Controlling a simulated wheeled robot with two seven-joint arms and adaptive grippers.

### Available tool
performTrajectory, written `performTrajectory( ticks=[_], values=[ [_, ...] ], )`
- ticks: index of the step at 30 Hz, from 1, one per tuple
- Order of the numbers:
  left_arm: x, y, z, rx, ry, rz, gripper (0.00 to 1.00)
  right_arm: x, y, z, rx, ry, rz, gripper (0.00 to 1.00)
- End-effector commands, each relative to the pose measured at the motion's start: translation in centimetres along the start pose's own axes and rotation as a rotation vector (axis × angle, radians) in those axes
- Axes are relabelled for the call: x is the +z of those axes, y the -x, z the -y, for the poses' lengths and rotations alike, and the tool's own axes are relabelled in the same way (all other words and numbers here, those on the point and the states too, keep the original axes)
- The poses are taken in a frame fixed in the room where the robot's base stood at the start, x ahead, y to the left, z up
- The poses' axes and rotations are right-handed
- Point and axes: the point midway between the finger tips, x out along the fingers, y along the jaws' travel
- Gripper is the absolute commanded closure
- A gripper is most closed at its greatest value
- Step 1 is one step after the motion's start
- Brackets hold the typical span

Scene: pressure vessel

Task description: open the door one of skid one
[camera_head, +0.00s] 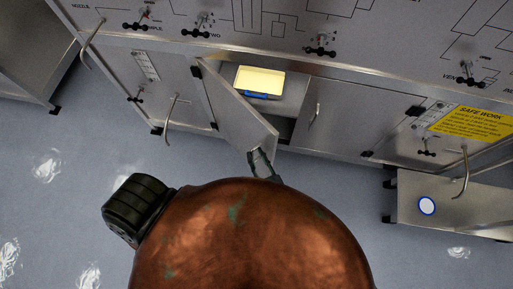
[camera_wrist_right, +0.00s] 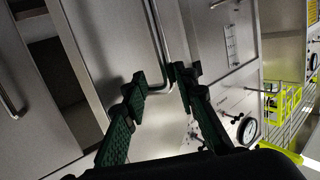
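The cabinet door (camera_head: 240,118) of the steel skid stands swung out in the head view, with the opening beside it showing. In the right wrist view the door (camera_wrist_right: 105,45) has a bent bar handle (camera_wrist_right: 156,45). My right gripper (camera_head: 262,162) is at the door's free edge in the head view, only partly visible. In the wrist view its fingers (camera_wrist_right: 160,84) are apart, with the handle's lower bend between or just beyond the tips; I cannot tell if they touch it. My left gripper is not in view.
A lit yellow panel with a blue edge (camera_head: 259,82) is inside the opening. A closed door with a handle (camera_head: 314,113) is to its right. A yellow safety sign (camera_head: 472,123) is farther right. A low steel box (camera_head: 455,207) stands at the right. Blue floor (camera_head: 60,205) is open at the left.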

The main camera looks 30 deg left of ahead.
Motion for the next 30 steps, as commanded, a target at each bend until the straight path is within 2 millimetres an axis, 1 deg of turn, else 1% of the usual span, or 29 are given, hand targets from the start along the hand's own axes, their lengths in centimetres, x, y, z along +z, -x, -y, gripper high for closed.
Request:
performTrajectory(
  ticks=[1, 24, 30],
  values=[
    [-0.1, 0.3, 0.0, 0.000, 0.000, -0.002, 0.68, -0.9, 0.3, 0.1, 0.001, 0.002, -0.017, 0.72],
    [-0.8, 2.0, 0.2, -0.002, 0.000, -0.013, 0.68, 0.6, 4.6, 2.9, 0.001, -0.001, -0.002, 0.72],
    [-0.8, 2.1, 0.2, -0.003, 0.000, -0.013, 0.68, 0.8, 5.0, 3.3, 0.000, -0.001, -0.001, 0.72]
  ],
)
